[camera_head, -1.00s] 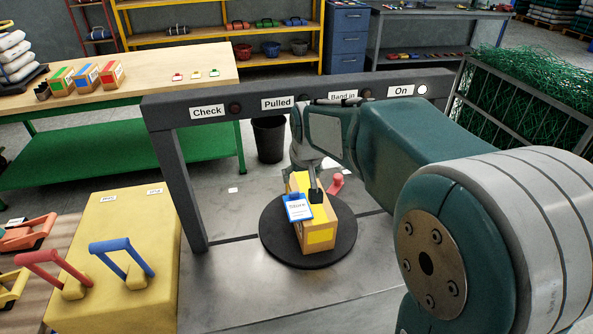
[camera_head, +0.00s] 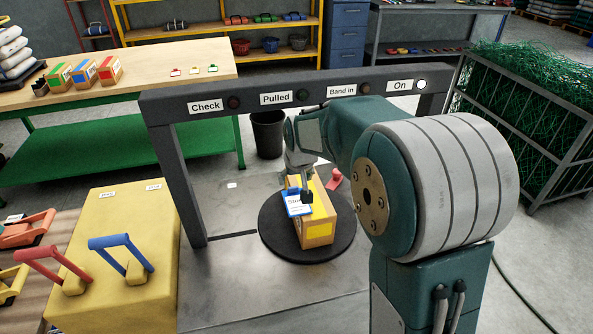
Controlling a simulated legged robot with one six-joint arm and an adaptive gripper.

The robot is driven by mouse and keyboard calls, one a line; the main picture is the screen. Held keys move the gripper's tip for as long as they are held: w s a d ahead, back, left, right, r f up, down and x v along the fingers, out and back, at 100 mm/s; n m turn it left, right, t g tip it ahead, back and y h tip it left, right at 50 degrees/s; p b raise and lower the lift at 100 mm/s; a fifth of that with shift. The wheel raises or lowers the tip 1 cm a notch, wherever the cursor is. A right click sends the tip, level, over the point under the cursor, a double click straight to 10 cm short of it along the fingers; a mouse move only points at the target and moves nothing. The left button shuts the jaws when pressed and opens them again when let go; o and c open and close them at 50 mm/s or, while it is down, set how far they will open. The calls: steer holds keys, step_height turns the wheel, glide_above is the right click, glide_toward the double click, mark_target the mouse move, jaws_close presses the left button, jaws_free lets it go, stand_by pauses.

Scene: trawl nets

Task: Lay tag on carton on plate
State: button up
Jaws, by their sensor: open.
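The carton (camera_head: 320,229), tan with yellow panels, lies on the round black plate (camera_head: 282,240) under the dark frame. A blue-edged white tag (camera_head: 294,208) with printed writing lies on the carton's top, towards its left side. My gripper (camera_head: 306,196) is open and comes down over the carton, right at the tag's upper right. My gripper's fingers cover part of the tag and of the carton's top. I cannot tell whether the fingers touch the tag.
The dark frame (camera_head: 190,185) carries labels and lamps; the lamp by "On" is lit white. A red-handled part (camera_head: 334,179) stands behind the plate. A yellow block (camera_head: 110,215) with red and blue levers is at left. A net cage (camera_head: 525,130) is at right.

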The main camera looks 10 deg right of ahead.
mark_target(293, 189)
steer(key=x, duration=0.6)
jaws_close()
